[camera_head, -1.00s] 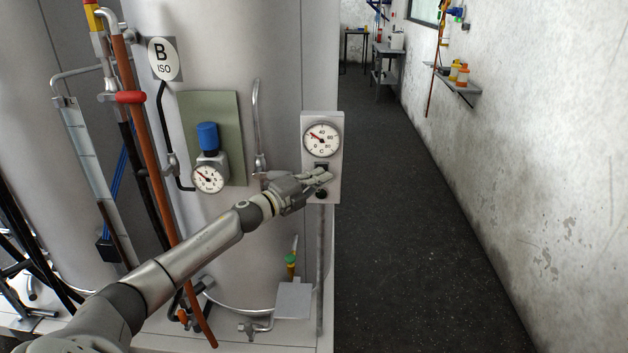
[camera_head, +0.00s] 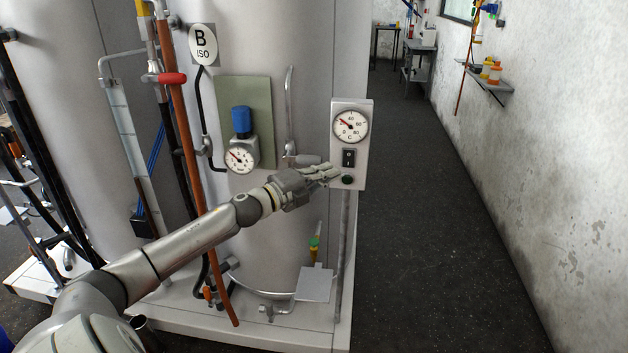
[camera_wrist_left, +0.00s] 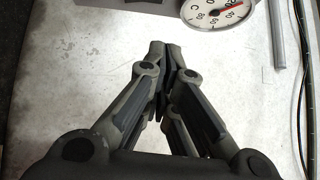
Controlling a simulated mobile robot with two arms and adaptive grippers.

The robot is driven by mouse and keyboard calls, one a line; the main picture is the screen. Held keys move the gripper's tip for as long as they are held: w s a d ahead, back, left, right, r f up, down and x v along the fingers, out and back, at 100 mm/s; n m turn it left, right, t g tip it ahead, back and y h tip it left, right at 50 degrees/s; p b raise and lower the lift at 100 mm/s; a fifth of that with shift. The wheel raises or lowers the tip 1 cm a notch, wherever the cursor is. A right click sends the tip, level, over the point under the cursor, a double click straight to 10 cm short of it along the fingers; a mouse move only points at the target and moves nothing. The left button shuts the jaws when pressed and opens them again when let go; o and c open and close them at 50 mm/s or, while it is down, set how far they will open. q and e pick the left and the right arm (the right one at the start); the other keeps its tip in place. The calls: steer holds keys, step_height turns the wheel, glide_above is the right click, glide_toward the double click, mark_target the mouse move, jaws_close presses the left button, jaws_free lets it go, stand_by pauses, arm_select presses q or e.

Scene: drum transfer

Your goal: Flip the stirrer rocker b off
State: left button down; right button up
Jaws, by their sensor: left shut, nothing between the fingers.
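The rocker (camera_head: 348,158) is a small black switch with a white mark, on a pale grey panel box (camera_head: 368,150) in the head view. It sits below a round temperature dial (camera_head: 351,127) and above a dark green round lamp or button (camera_head: 347,179). The rocker's tilt is too small to tell. My left gripper (camera_head: 334,172) is shut and empty, its tips just left of and below the rocker; contact cannot be told. In the left wrist view the shut fingers (camera_wrist_left: 163,48) point at a pale surface, with the dial (camera_wrist_left: 212,10) at top right. The rocker cannot be made out there.
The big tank marked B ISO (camera_head: 203,44) stands behind my arm, with pipes, a red-handled valve (camera_head: 170,78) and a blue-capped gauge (camera_head: 241,122). A small plate (camera_head: 314,284) juts out low down. The dark floor aisle (camera_head: 430,220) to the right is clear.

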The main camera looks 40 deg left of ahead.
arm_select(q)
steer(key=v, duration=0.3)
steer(key=shift+s+a+r+b, duration=0.15)
steer(key=shift+s+r+b, duration=0.05)
steer(key=shift+s+b, duration=0.2)
arm_select(e)
steer(key=shift+s+d+f, duration=0.3)
steer(key=shift+s, duration=0.15)
steer(key=shift+s+d+f, duration=0.3)
steer(key=shift+s, duration=0.15)
steer(key=shift+w, duration=0.2)
